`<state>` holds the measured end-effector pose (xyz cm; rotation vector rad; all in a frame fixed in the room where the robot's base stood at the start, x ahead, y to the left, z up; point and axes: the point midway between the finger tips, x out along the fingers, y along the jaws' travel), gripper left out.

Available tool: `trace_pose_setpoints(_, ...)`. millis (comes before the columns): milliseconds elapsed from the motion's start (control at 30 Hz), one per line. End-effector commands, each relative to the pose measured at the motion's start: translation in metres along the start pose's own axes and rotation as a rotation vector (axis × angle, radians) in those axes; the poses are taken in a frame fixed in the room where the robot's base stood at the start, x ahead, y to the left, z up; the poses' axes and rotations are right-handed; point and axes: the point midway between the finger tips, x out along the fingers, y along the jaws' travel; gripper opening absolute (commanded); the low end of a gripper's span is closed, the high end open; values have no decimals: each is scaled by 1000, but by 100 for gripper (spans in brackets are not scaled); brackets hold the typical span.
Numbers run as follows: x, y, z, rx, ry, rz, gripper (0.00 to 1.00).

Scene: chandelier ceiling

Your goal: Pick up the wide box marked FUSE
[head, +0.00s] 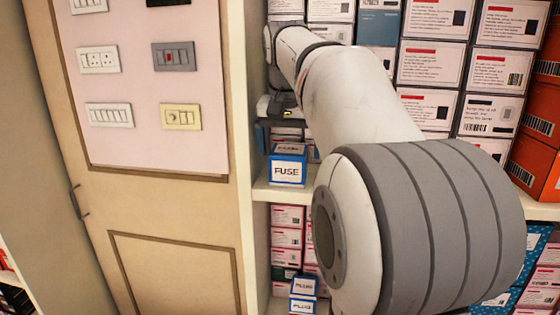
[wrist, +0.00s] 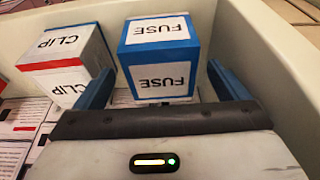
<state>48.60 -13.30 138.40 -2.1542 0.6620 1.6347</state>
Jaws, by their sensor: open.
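The FUSE box (head: 288,168) is blue with white labels and sits near the left end of a shelf. In the wrist view the FUSE box (wrist: 160,58) appears upside down, its lower part just ahead of and between my fingertips. My gripper (wrist: 160,78) is open, with one blue finger on each side and a gap visible toward the box. In the head view my gripper (head: 279,132) is above and behind the box, partly hidden by my arm.
A pale shelf wall (wrist: 262,60) is at the right.

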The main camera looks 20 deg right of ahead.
Motion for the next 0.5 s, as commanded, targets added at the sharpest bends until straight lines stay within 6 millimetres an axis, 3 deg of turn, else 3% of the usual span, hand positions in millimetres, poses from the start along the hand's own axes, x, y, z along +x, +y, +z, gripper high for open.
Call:
trace_pose_setpoints(300,46,0,-1,0,-3,1,94)
trace_pose_setpoints(500,51,0,-2,-1,0,0,94)
